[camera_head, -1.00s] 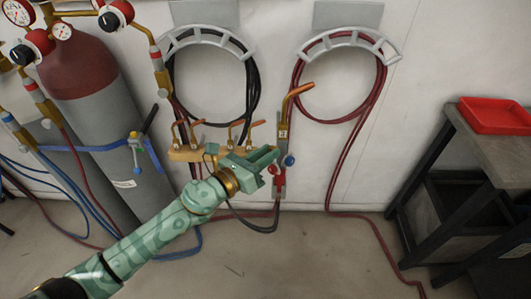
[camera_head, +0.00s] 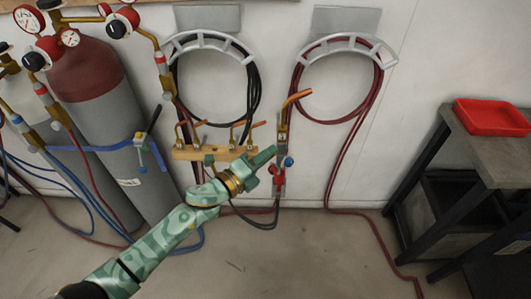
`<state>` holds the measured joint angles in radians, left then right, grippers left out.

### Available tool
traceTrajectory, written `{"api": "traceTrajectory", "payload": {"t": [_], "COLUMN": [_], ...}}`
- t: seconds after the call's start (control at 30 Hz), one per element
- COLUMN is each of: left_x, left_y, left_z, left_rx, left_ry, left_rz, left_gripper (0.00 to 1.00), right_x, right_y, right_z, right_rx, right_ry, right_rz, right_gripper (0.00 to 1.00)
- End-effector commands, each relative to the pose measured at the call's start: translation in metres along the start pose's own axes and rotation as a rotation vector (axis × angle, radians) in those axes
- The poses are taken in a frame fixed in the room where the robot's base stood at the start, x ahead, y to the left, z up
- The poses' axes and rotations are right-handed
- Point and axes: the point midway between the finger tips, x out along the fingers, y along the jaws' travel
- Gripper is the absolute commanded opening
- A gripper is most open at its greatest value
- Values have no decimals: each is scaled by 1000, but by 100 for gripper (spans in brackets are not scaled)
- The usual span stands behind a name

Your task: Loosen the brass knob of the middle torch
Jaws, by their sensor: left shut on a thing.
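An upright torch (camera_head: 283,136) with a bent copper tip stands in front of the wall, between and below the two hose hangers. It has a blue knob (camera_head: 289,161) and red parts (camera_head: 278,178) low on its body. My left gripper (camera_head: 269,155) reaches it from the left and is shut at its body, just left of the blue knob. The fingers hide part of the torch, and I cannot make out a brass knob there. Other copper-tipped torches sit on a wooden rack (camera_head: 186,153) to the left. My right gripper is not in view.
Gas cylinders (camera_head: 97,98) with gauges and blue hoses stand at left. Coiled black hose (camera_head: 254,92) and red hose (camera_head: 377,92) hang on the wall. A dark bench (camera_head: 471,146) with a red tray (camera_head: 490,117) is at right. The middle floor is clear.

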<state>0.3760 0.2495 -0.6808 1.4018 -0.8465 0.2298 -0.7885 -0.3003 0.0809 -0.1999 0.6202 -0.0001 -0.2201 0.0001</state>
Motion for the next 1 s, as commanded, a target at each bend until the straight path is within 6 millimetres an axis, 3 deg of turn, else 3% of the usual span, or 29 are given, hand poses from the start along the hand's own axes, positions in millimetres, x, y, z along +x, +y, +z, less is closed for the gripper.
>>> {"api": "traceTrajectory", "payload": {"t": [0.5,1.0], "left_x": [0,0], "left_y": [0,2], "left_z": [0,-1], "left_rx": [-395,-504], "left_ry": [-5,-5], "left_rz": [1,2], "left_gripper": [0,0], "right_x": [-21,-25], "right_y": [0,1], "right_z": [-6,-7], "right_rx": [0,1], "right_ry": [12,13], "right_rz": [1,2], "right_gripper": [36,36]}}
